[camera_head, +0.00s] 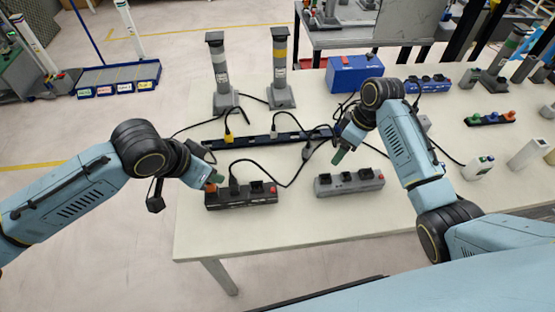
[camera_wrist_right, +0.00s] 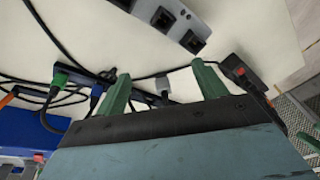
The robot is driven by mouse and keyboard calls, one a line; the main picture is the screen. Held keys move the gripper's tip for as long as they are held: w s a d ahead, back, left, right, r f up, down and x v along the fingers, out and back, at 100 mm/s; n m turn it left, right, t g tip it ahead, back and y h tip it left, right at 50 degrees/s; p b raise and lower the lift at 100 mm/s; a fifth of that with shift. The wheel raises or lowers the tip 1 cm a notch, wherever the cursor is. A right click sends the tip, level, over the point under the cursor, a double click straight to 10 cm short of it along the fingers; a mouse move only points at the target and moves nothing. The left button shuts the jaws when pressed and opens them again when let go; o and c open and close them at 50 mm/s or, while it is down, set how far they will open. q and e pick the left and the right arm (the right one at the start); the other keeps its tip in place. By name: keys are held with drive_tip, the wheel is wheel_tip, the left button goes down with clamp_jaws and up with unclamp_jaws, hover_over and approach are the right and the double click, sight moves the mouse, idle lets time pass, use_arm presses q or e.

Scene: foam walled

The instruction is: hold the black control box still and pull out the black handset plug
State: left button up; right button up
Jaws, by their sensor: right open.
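The black control box (camera_head: 258,197) lies near the table's front edge, with a red button at its right end. The black handset plug (camera_head: 234,187) stands upright in its top, towards the left, with a black cable running off to the right. My left gripper (camera_head: 213,181) is at the box's left end; its jaw gap and any contact are unclear. My right gripper (camera_head: 340,156) is open above the table, behind the grey control box (camera_head: 365,183) and away from the plug. In the right wrist view its green fingers (camera_wrist_right: 162,82) are apart, and the black box (camera_wrist_right: 244,70) shows at right.
A dark strip (camera_head: 270,139) with plugs and cables lies behind the boxes. Two grey posts (camera_head: 221,75) and a blue box (camera_head: 353,74) stand farther back. Loose cables cross the table between the strip and the boxes. The front of the table is clear.

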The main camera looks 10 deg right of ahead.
sight(273, 189)
drive_tip(key=s+a+r+n+g+h, duration=0.2)
drive_tip(key=a+n, duration=0.6)
drive_tip(key=a, duration=1.2)
drive_tip(key=shift+t, duration=0.5)
wheel_tip(273, 189, down, 12)
drive_tip(key=shift+a+f, duration=0.1)
drive_tip(key=shift+c, duration=0.4)
